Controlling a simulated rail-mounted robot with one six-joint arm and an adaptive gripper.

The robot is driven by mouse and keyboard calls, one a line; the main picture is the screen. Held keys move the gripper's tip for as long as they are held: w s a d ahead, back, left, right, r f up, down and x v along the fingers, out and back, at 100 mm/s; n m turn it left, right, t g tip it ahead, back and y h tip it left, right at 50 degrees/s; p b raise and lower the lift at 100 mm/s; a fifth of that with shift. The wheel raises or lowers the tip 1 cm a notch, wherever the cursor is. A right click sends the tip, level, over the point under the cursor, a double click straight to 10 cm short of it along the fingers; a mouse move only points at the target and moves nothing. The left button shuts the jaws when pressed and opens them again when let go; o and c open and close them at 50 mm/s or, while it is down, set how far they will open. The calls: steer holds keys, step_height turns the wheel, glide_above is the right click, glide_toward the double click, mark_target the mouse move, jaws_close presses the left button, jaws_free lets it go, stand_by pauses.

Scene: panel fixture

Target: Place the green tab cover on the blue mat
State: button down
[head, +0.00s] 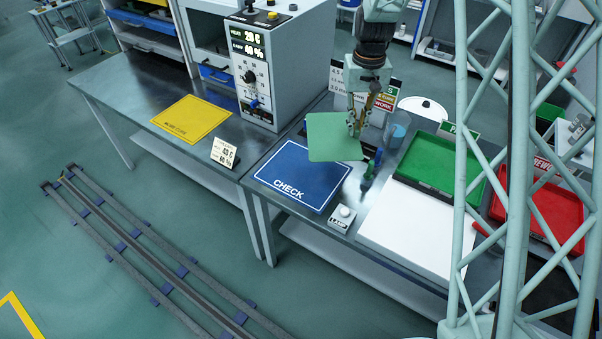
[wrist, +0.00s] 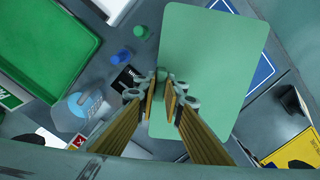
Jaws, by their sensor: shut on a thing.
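The green tab cover (head: 328,137) is a flat, pale green sheet with rounded corners. My gripper (head: 354,127) is shut on its right edge in the head view and holds it above the bench. In the wrist view the cover (wrist: 212,65) extends up and right from my gripper's fingers (wrist: 163,90). The blue mat (head: 298,172), with a white border and the word CHECK, lies on the bench, below the cover in the head view. The cover overlaps its upper right corner. In the wrist view a part of the blue mat (wrist: 263,76) shows beyond the cover's right edge.
A yellow mat (head: 192,117) and control box (head: 268,62) are left of the blue mat. The green tray (head: 432,166) and red tray (head: 540,208) are farther right. The blue mat's visible surface is clear.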

steer(key=s+a+f+m+b, duration=0.2)
steer(key=s+a+f, duration=0.1)
steer(key=s, duration=0.4)
steer(key=s+a+f+m+b, duration=0.2)
steer(key=s+a+f+b, duration=0.1)
steer(key=s, duration=0.4)
steer(key=s+a+f+m+b, duration=0.3)
steer(key=s+a+f, duration=0.2)
steer(key=s+a, duration=0.2)
steer(key=shift+s+a, duration=0.1)
steer(key=shift+s, duration=0.45)
steer(key=shift+w, duration=0.1)
steer(key=b, duration=0.2)
glide_above(320, 180)
steer(key=s, duration=0.1)
steer(key=shift+s+f, duration=0.1)
steer(key=shift+f, duration=0.65)
steer(key=shift+w+f, duration=0.1)
steer(key=shift+w, duration=0.4)
steer(key=shift+f+b, duration=0.3)
steer(key=shift+f, duration=1.4)
